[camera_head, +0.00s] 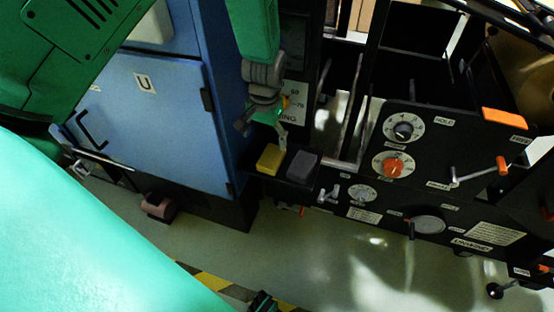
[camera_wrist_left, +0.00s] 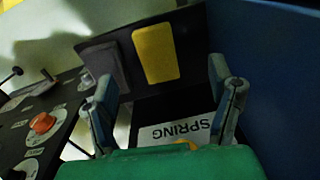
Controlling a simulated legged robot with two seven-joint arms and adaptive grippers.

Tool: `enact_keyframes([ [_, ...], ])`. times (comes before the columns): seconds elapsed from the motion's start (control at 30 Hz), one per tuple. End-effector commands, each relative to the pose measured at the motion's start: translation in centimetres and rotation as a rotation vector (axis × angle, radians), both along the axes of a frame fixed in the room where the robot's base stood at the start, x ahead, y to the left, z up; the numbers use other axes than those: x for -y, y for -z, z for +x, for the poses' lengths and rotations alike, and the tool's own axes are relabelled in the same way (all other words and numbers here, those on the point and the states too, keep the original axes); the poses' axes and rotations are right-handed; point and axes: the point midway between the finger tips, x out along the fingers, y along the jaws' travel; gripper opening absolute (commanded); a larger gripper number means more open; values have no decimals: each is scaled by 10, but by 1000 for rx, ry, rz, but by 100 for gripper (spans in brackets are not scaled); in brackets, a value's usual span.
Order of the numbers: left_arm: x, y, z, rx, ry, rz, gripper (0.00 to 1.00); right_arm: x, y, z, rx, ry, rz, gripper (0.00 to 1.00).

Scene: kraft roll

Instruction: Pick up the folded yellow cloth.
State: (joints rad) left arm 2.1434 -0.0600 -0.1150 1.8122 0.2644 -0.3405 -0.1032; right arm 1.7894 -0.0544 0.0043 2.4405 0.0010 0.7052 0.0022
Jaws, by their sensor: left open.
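The folded yellow cloth (camera_head: 269,158) lies on a small black shelf (camera_head: 262,177) at the front of the machine, beside a dark grey block or folded cloth (camera_head: 302,167). My left gripper (camera_head: 265,132) hangs just above and behind the yellow cloth, apart from it, with its fingers spread and empty. In the left wrist view the yellow cloth (camera_wrist_left: 156,53) lies beyond the open fingers (camera_wrist_left: 163,85), in the upper middle. The grey piece (camera_wrist_left: 106,68) is to its left there.
A blue cabinet (camera_head: 150,120) stands close to the left of the shelf. A black control panel (camera_head: 430,165) with knobs and an orange-handled crank (camera_head: 480,174) is to the right. A label reading SPRING (camera_wrist_left: 180,131) is under the gripper. Below is open floor (camera_head: 330,265).

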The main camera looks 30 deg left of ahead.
Motion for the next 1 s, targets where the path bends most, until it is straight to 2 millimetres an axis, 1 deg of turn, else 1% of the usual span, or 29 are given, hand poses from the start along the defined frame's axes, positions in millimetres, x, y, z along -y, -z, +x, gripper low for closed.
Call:
enact_keyframes([
  [0.03,-1,-7,10,6,-8,-10,76,0,3,0,0,0,0,40],
  [0.1,0,-16,19,3,-14,-24,76,0,4,0,0,0,0,40],
  [0.2,0,-27,29,3,-20,-38,76,0,6,0,0,0,0,40],
  [0.27,0,-27,31,-1,-21,-44,76,0,7,0,0,0,0,40],
  [0.37,1,-15,31,-4,-22,-43,76,0,11,0,0,-1,1,40],
  [0.5,2,15,30,-6,-21,-42,76,0,20,0,0,-1,1,40],
  [0.6,3,33,30,-5,-22,-40,76,0,25,0,0,-1,0,40],
  [0.7,3,47,31,-3,-21,-40,76,0,28,0,-1,0,0,40],
  [0.93,2,59,30,-2,-21,-42,76,0,32,0,-1,0,0,40],
  [1.0,2,66,30,-2,-21,-42,76,0,35,0,-1,0,0,40],
])
